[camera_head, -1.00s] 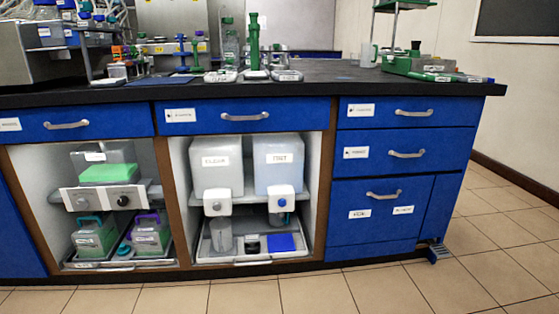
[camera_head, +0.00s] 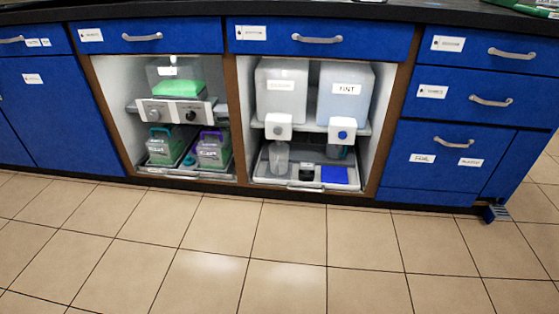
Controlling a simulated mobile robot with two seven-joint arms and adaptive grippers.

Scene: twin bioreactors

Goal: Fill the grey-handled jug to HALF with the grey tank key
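In the right open bay, two pale tanks stand on a shelf. The left tank (camera_head: 281,90) has a label too blurred to read, and the right tank (camera_head: 345,95) is labelled TINT. A white tap block (camera_head: 278,126) with a greyish key is on the left tank. The right tap block (camera_head: 342,130) has a blue key. A clear jug (camera_head: 279,157) stands below the left tap on a grey tray; its handle colour and fill level cannot be told. Neither of my grippers is in view.
A dark item (camera_head: 308,173) and a blue pad (camera_head: 335,175) lie in the tray (camera_head: 262,173). The left bay holds a two-knob device (camera_head: 172,112) and two green containers with teal and purple handles. The tiled floor (camera_head: 300,235) in front is clear.

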